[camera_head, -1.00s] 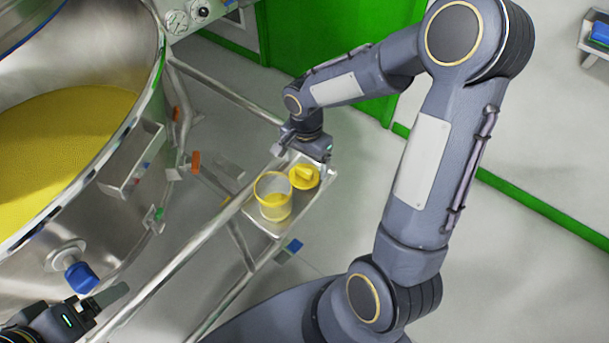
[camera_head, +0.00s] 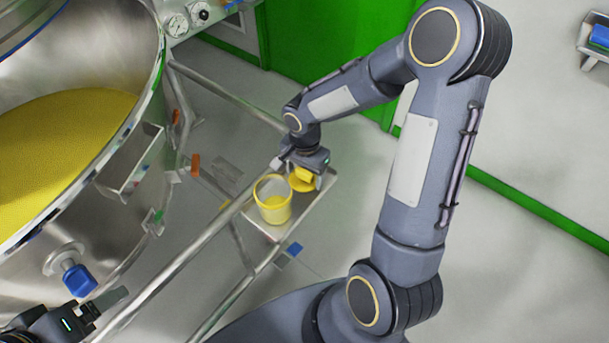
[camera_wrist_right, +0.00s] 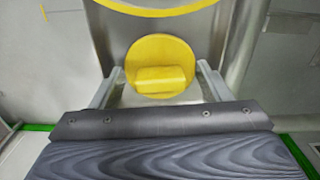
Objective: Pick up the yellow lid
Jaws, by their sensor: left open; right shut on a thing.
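The yellow lid (camera_head: 301,185) is a round disc with a block-shaped handle, at the right side of a small metal tray (camera_head: 306,214). It also shows in the right wrist view (camera_wrist_right: 160,52), between the two fingers. My right gripper (camera_head: 303,173) is directly over the lid, pointing down, and is shut on it. In the head view the gripper body hides part of the lid, and I cannot tell whether the lid is clear of the tray. My left gripper (camera_head: 104,304) is open and empty at the lower left, far from the lid.
A clear container with a yellow rim and yellow contents (camera_head: 273,203) stands just left of the lid. A large steel vessel of yellow powder (camera_head: 65,150) fills the left side. A metal rail (camera_head: 190,255) runs beside the tray. The floor on the right is open.

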